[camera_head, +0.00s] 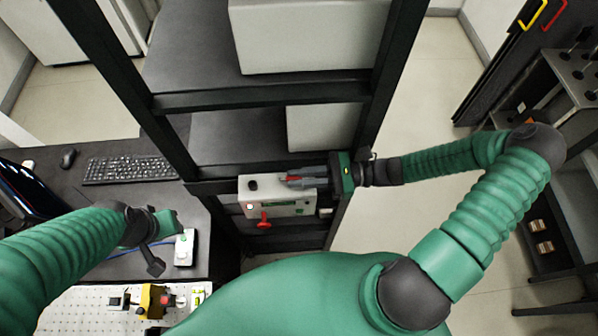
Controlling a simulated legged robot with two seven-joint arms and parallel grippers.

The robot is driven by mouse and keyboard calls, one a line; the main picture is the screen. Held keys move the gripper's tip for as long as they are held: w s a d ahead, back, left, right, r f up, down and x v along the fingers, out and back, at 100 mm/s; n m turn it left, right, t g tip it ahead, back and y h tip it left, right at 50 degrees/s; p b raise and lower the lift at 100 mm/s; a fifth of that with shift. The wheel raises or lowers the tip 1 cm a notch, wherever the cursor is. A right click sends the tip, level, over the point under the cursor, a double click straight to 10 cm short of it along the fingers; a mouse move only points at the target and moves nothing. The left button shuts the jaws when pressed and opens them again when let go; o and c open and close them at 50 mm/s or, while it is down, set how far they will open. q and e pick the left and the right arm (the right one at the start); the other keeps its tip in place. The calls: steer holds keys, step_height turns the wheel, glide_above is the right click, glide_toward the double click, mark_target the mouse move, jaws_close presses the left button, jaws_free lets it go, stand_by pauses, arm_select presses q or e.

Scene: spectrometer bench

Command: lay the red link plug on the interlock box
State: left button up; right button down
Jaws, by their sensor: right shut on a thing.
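The interlock box (250,200) is a pale box on the dark rack at the middle of the view, with a dark knob on top and a red part (264,220) on its front. My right gripper (292,181) reaches in from the right over the box top. It is shut on the red link plug (293,178), of which only a small red bit shows between the fingers. I cannot tell whether the plug touches the box top. My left gripper (158,250) is over the left desk, beside a small white device; its jaw state is unclear.
Black rack posts (395,70) and shelves with large white cases (310,35) stand behind the box. A keyboard (130,169) and mouse (68,158) lie on the left desk. A perforated optics board (75,310) with small parts is at lower left.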

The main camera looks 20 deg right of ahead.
steer(key=shift+f, duration=0.85)
arm_select(q)
steer(key=shift+w+f, duration=0.2)
steer(key=shift+f, duration=0.35)
arm_select(e)
steer(key=shift+w+f, duration=0.1)
steer(key=shift+w, duration=0.1)
arm_select(q)
steer(key=shift+s+a, duration=0.1)
steer(key=shift+s, duration=0.05)
arm_select(e)
steer(key=shift+s+a, duration=0.1)
steer(key=shift+s, duration=0.05)
arm_select(q)
steer(key=shift+f+b, duration=0.1)
steer(key=shift+b, duration=0.25)
arm_select(e)
steer(key=shift+f, duration=0.2)
steer(key=c, duration=1.3)
jaws_free()
